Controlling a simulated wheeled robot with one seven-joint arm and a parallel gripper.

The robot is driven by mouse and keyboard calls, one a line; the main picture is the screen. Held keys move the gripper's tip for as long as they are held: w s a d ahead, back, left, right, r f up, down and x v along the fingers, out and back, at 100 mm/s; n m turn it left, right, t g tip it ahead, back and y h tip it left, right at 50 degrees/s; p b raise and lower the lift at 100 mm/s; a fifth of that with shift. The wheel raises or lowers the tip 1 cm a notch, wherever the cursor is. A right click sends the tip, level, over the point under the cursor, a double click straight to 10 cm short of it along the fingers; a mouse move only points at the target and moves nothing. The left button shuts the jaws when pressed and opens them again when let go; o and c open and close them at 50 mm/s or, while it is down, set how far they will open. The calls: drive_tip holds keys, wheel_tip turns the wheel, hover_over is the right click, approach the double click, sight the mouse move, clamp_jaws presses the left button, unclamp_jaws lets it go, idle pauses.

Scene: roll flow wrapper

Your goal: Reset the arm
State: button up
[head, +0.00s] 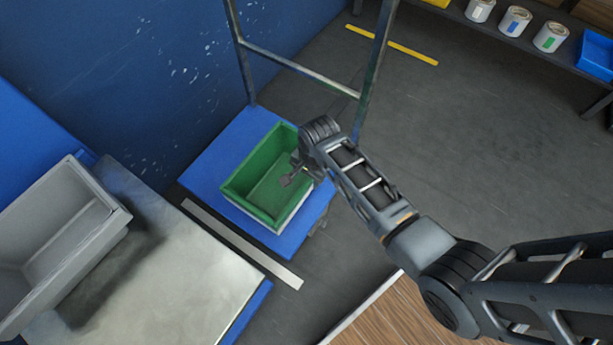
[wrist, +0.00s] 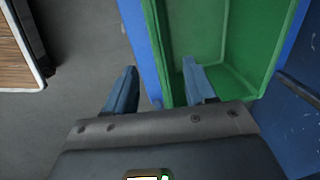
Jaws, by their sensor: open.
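My arm reaches in from the lower right of the head view, and my gripper (head: 288,180) hangs over the right side of a green bin (head: 262,195). One finger shows against the inside of the green bin (wrist: 225,40), the other against the grey floor. The bin looks empty in the part I can see. Whether the gripper touches the bin, I cannot tell.
The bin stands on a blue cart (head: 215,160) with a metal push handle (head: 300,70). A steel table (head: 170,290) with a grey tub (head: 60,240) is at the left. A wooden surface (head: 400,315) lies below my arm. A shelf with cans (head: 515,20) is at upper right. Open floor (head: 480,150) lies right.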

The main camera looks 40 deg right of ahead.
drive_tip(key=shift+r, duration=0.45)
drive_tip(key=shift+s, duration=0.1)
drive_tip(key=shift+f, duration=0.1)
drive_tip(key=s+n+t, duration=0.4)
drive_tip(key=s+n, duration=0.1)
drive_tip(key=s, duration=0.7)
drive_tip(key=s+r+n+t, duration=0.4)
drive_tip(key=s+r, duration=0.5)
drive_tip(key=s+a+r+n+t+p, duration=0.1)
drive_tip(key=s+r+n+p, duration=0.1)
drive_tip(key=r, duration=1)
drive_tip(key=s+a+r+n+t+p, duration=0.1)
drive_tip(key=s+r+p, duration=0.3)
drive_tip(key=r, duration=0.9)
drive_tip(key=s+a+r+n+t+p, duration=0.1)
drive_tip(key=r+p, duration=0.5)
drive_tip(key=r, duration=0.6)
drive_tip(key=s+n+t, duration=0.1)
drive_tip(key=s+t, duration=0.1)
drive_tip(key=shift+s+a+r+n, duration=0.2)
drive_tip(key=shift+s+a+n, duration=0.05)
drive_tip(key=shift+s+n, duration=0.05)
